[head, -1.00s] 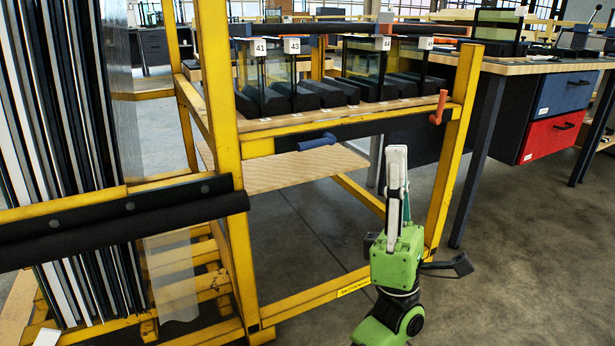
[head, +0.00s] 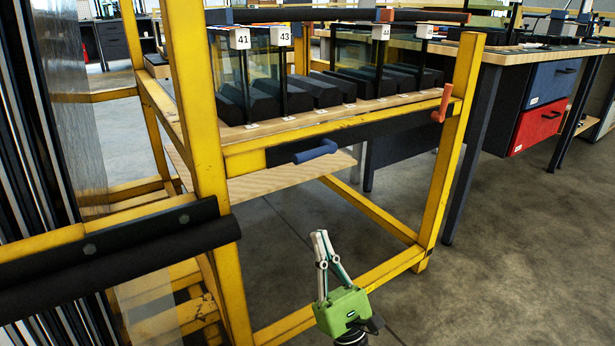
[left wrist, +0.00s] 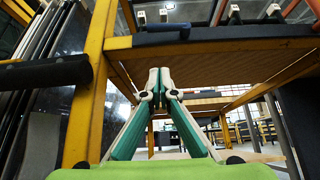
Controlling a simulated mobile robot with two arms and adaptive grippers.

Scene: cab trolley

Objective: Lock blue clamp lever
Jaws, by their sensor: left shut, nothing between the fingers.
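The blue clamp lever (head: 316,152) lies roughly horizontal on the front rail of the yellow trolley, below the glass panes. It also shows near the top of the left wrist view (left wrist: 165,28). My left gripper (head: 319,234) is below the lever in the head view, apart from it, with its fingers pointing up. In the left wrist view its fingertips (left wrist: 158,74) are together with nothing between them, below the lever. My right gripper is out of view.
An orange lever (head: 441,104) hangs at the trolley's right post. A yellow post (head: 203,120) and a black padded bar (head: 120,250) stand to the left. A lower wooden shelf (head: 290,172) sits under the rail. Floor is open at right.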

